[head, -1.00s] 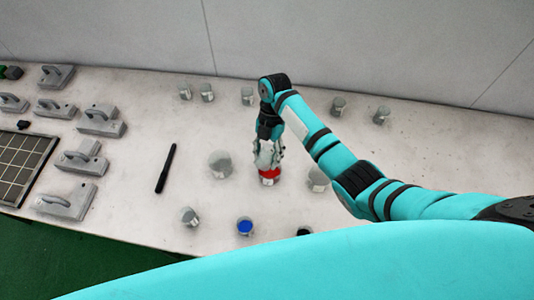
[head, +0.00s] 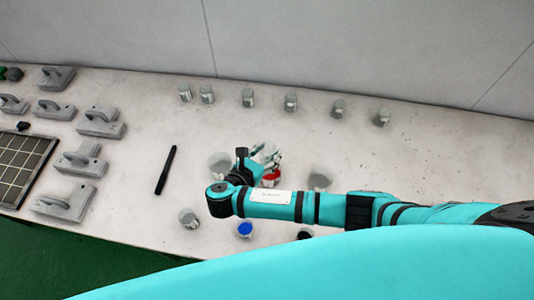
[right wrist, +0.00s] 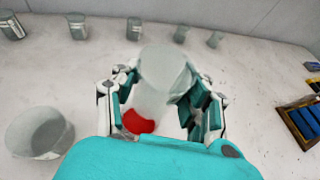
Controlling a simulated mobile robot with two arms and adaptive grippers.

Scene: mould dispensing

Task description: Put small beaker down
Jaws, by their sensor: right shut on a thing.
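My right gripper (head: 268,155) is at the middle of the table in the head view, its wrist now low and to the left of the fingers. In the right wrist view my right gripper (right wrist: 162,108) has its fingers on either side of a clear glass beaker (right wrist: 164,70). Red content (head: 271,175) shows just below the fingers in the head view and as a red patch (right wrist: 137,122) near the left finger. I cannot tell whether the red is in the held beaker or in another beneath it. My left gripper is not in view.
Larger glass beakers (head: 220,164) and (head: 320,179) stand left and right of the gripper. In front are a grey beaker (head: 189,217) and a blue-filled one (head: 245,229). Several small beakers (head: 290,102) line the back. A black pen-like stick (head: 166,170) lies left.

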